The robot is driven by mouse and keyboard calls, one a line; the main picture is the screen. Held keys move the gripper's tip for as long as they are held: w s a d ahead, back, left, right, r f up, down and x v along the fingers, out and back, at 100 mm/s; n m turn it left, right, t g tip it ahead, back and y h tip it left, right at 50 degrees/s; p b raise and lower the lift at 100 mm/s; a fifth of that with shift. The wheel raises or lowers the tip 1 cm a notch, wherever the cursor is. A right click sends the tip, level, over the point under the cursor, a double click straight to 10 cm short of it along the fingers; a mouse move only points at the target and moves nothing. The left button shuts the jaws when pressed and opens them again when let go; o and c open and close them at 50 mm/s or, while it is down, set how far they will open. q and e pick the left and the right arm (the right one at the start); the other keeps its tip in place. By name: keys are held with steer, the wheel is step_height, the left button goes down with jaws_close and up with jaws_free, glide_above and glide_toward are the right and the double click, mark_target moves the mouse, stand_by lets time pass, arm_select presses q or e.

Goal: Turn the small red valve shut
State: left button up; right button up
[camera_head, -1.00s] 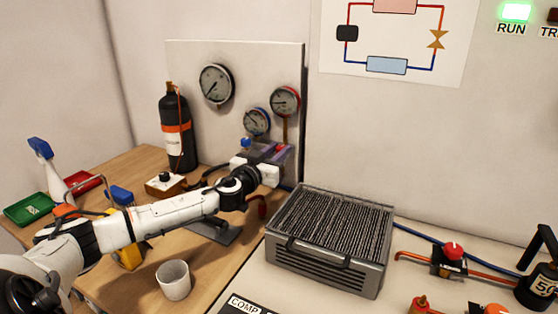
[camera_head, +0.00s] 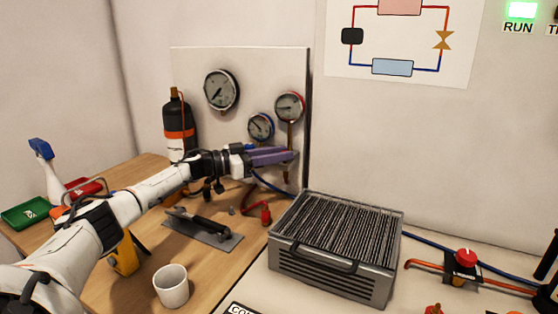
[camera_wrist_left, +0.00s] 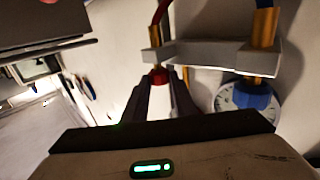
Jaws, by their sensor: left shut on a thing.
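The small red valve (camera_wrist_left: 158,76) shows in the left wrist view, under a grey manifold bar (camera_wrist_left: 205,53) with brass fittings. My left gripper (camera_wrist_left: 160,90) is shut on it, with one dark finger on each side. In the head view my left gripper (camera_head: 285,156) reaches to the panel below the two small gauges. Its purple fingers hide the red valve there. A blue knob (camera_wrist_left: 256,96) sits to the right in the wrist view, in front of a round gauge face. How far the valve is turned cannot be told. My right gripper is not in view.
A grey finned unit (camera_head: 335,245) stands right of my arm. A black bottle (camera_head: 177,125) stands behind it. A white cup (camera_head: 171,288) and a grey plate with a black-handled tool (camera_head: 202,228) are on the wooden table. Another red knob (camera_head: 466,257) sits on pipework at right.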

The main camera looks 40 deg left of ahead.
arm_select(q)
steer(key=m+g+h+b, duration=0.1)
steer(key=h+b, duration=0.1)
steer(key=b, duration=0.2)
steer(key=shift+w+a+f+m, duration=0.1)
steer(key=shift+a+m, duration=0.05)
steer(key=shift+m, duration=0.25)
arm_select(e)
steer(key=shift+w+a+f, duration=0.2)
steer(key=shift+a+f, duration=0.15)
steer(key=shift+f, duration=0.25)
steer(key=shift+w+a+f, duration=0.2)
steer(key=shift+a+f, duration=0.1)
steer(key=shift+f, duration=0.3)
arm_select(q)
steer(key=shift+h, duration=0.3)
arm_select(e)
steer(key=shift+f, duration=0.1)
arm_select(q)
steer(key=o, duration=1)
steer(key=shift+o, duration=0.2)
